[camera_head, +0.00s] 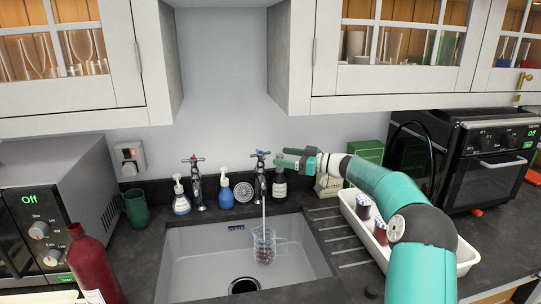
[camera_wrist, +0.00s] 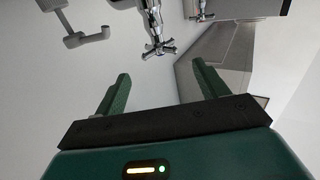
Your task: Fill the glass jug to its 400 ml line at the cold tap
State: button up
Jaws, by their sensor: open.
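The glass jug (camera_head: 262,246) stands upright in the sink under the right tap (camera_head: 260,175). A thin pale stream runs from that tap's spout down into the jug. Reddish marks or tint show low on the jug; the water level and its lines are too small to read. My gripper (camera_head: 281,157) is open and empty, just right of the right tap's cross handle. In the wrist view my open fingers (camera_wrist: 160,74) point toward a chrome cross handle (camera_wrist: 158,48), which lies beyond the gap between them. The left tap (camera_head: 196,180) stands apart to the left.
The sink (camera_head: 190,265) has a dark drain in front of the jug. Soap bottles (camera_head: 180,198) and a dark bottle (camera_head: 279,185) stand behind it. A white tray (camera_head: 350,212) lies right, under my arm. A red bottle (camera_head: 92,265) stands front left; cabinets (camera_head: 395,100) overhang.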

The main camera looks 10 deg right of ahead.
jog(key=shift+v, duration=2.25)
jog(key=s+a+m+g+h, duration=0.3)
jog(key=s+a+g+h, duration=0.35)
jog(key=s+a, duration=1)
jog(key=s+d+f+m+h, duration=0.1)
jog(key=s+m+h, duration=0.1)
jog(key=s, duration=0.8)
jog(key=s+d+f+m+t+h, duration=0.1)
jog(key=s+d+f+m+h, duration=0.1)
jog(key=s, duration=0.8)
jog(key=s+d+f+m+t+h, duration=0.1)
jog(key=s+m+h, duration=0.3)
jog(key=s, duration=0.6)
jog(key=shift+d+f, duration=0.45)
jog(key=shift+d, duration=0.25)
jog(key=shift+h, duration=0.25)
